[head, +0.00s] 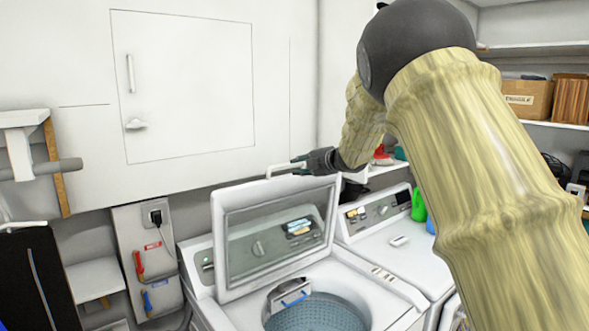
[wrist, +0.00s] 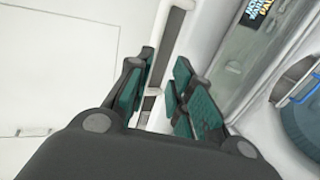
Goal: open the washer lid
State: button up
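The washer lid (head: 222,240) stands raised, nearly upright, at the back of the left machine, with a large glass window in a white frame. The washer's tub (head: 318,312) is uncovered below it. A white handle (head: 284,168) juts from the lid's top edge. My gripper (head: 304,163) is at that top edge, beside the handle. In the wrist view my gripper's green-padded fingers (wrist: 164,72) are apart, with the white handle (wrist: 176,24) running between them and a gap visible on the right. Contact with the handle cannot be told.
A second white machine (head: 405,250) stands to the right, with a green bottle (head: 418,205) on it. A white wall cabinet (head: 185,85) is behind and to the left. Shelves at the right hold a cardboard box (head: 526,98). My arm covers much of the right side.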

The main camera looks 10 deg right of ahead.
jog(key=v, duration=0.6)
jog(key=shift+d, duration=0.15)
